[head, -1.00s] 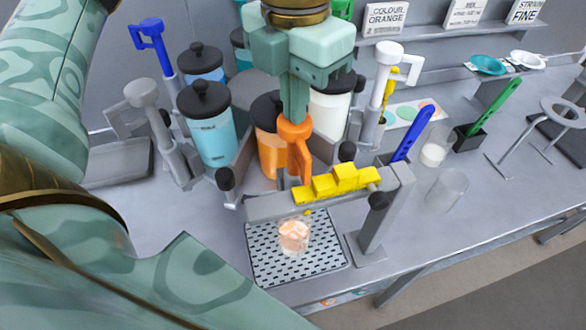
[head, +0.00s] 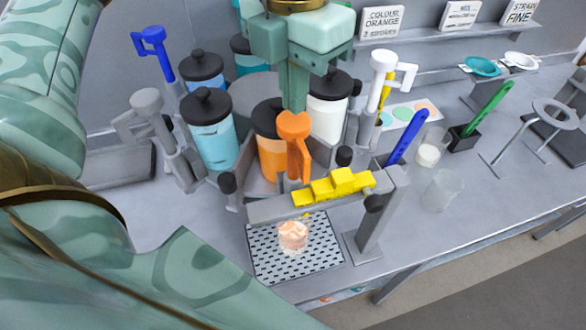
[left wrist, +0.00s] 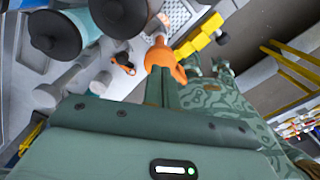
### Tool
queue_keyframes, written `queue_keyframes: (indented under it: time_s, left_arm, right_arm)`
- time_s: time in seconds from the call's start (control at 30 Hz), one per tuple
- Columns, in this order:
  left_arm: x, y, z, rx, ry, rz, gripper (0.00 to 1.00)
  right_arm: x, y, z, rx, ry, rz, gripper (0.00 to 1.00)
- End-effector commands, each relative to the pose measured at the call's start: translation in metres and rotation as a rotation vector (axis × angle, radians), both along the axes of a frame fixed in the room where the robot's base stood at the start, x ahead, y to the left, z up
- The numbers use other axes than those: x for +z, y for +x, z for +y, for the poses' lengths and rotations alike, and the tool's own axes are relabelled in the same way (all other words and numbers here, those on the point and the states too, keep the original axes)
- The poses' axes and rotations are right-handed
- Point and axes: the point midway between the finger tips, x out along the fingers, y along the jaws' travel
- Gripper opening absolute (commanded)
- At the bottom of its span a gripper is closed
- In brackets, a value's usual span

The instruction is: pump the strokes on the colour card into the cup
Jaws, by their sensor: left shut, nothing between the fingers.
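The colour card (head: 383,20) on the back shelf reads "COLOUR ORANGE 2 strokes". The orange drum (head: 268,150) has a black lid, with an orange pump handle (head: 293,130) in front of it. The cup (head: 293,236) stands upright on the perforated drip tray (head: 265,262) and holds pale orange and white contents. My left gripper (head: 297,108) is shut and empty, with its fingertips at the top of the orange handle; in the left wrist view the handle (left wrist: 162,58) lies just beyond the fingers. Whether they touch is unclear. My right gripper is out of view.
Blue (head: 208,130) and white (head: 328,112) drums flank the orange one. A grey bar with yellow steps (head: 335,186) crosses above the tray. An empty clear cup (head: 441,190), a blue spatula (head: 408,137) and a green one (head: 488,108) are to the right.

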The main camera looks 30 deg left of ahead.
Motion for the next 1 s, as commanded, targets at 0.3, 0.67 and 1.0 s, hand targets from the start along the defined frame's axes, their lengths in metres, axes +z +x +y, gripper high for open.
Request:
queue_keyframes:
  time_s: [0.3, 0.67, 1.0]
  left_arm:
    - [0.031, 0.000, 0.000, 0.001, 0.001, -0.002, 0.00]
    - [0.062, 0.000, 0.000, 0.000, 0.000, 0.000, 0.00]
    - [0.060, 0.000, 0.000, 0.000, 0.000, 0.000, 0.00]
  right_arm:
    - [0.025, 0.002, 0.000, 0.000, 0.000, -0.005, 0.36]
    - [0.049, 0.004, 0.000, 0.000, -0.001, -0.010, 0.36]
    - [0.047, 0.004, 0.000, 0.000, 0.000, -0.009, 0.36]
